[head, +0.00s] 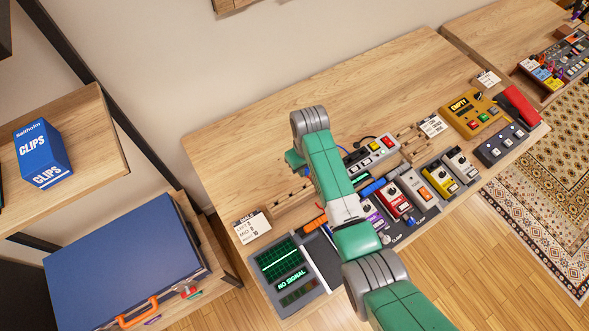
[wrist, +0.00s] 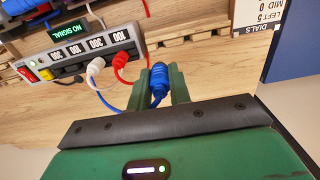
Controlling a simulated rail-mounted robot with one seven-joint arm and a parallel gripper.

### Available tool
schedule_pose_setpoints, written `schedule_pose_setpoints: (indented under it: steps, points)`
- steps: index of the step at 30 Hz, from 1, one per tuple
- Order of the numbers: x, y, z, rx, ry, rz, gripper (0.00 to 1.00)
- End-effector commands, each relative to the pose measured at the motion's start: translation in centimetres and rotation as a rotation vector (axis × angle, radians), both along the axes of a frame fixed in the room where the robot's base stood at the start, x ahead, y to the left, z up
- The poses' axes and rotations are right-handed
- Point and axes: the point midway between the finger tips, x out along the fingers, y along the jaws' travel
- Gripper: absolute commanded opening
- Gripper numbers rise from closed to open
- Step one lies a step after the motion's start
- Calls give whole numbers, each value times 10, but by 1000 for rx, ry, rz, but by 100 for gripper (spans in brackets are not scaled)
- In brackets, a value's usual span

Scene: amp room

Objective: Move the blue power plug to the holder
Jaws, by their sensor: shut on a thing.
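The blue power plug (wrist: 158,82) is ribbed and sits between the two green fingers of my gripper (wrist: 160,88) in the wrist view. A blue cable runs from it toward the grey power strip (wrist: 132,48). The fingers are shut on the plug, above the wooden tabletop; the exact height cannot be told. In the head view, my arm's end hides the plug and most of the fingers. A slotted wooden rack (wrist: 192,37), which may be the holder, lies at the top of the wrist view, apart from the plug. It also shows in the head view (head: 283,197).
A white plug (wrist: 96,65) and a red plug (wrist: 120,60) are at the power strip, which also shows in the head view (head: 372,157). Coloured pedals (head: 440,180) and a scope (head: 280,262) line the front edge. The table's back left (head: 240,145) is clear.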

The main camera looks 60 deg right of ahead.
Motion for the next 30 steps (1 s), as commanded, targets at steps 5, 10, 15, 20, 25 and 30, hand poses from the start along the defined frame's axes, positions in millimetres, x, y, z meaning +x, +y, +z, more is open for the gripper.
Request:
schedule_pose_setpoints:
  steps: [5, 10, 15, 20, 25, 30]
  points:
    - [0, 1, -14, 0, 0, 1, 0]
    - [0, 1, -33, 1, 1, 2, 0]
    - [0, 1, -52, 1, 0, 2, 0]
    - [0, 1, -65, 1, 0, 2, 0]
    - [1, 1, -69, 1, 1, 2, 0]
    - [1, 1, -69, 0, 0, 2, 0]
